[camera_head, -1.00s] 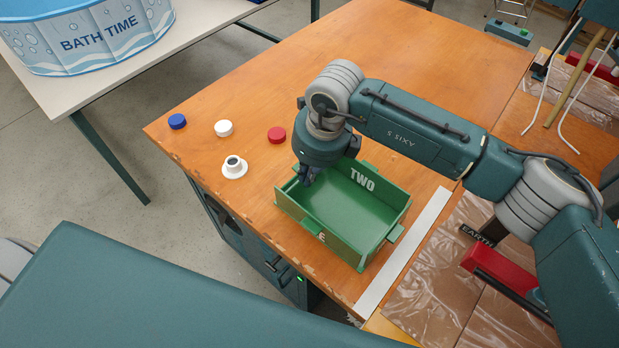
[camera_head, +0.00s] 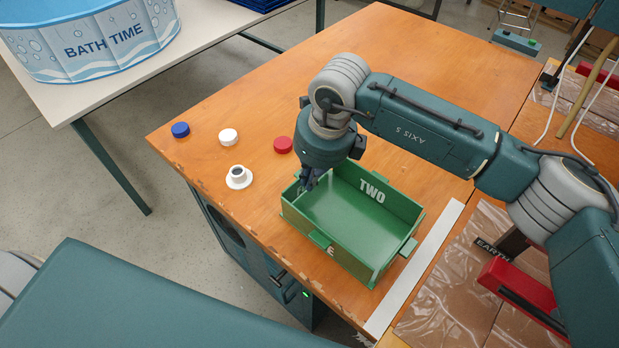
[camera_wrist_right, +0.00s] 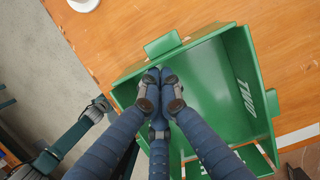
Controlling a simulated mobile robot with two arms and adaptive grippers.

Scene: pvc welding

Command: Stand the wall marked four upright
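A green tray-like box (camera_head: 345,215) stands on the wooden table with walls upright on all sides. Its back wall reads TWO (camera_head: 374,190), and an E (camera_head: 330,251) shows on the front wall. No FOUR marking is readable. The left wall (camera_wrist_right: 205,43), with a tab at its rim, stands beside my right gripper (camera_head: 308,182). In the right wrist view the gripper's fingers (camera_wrist_right: 158,82) are together, inside the box near this wall's inner face. I see nothing gripped; contact with the wall is unclear.
Blue (camera_head: 180,129), white (camera_head: 228,137) and red (camera_head: 283,145) caps and a white cup-like piece (camera_head: 238,178) lie left of the box. A white strip (camera_head: 415,268) lies to the right. The table behind is clear.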

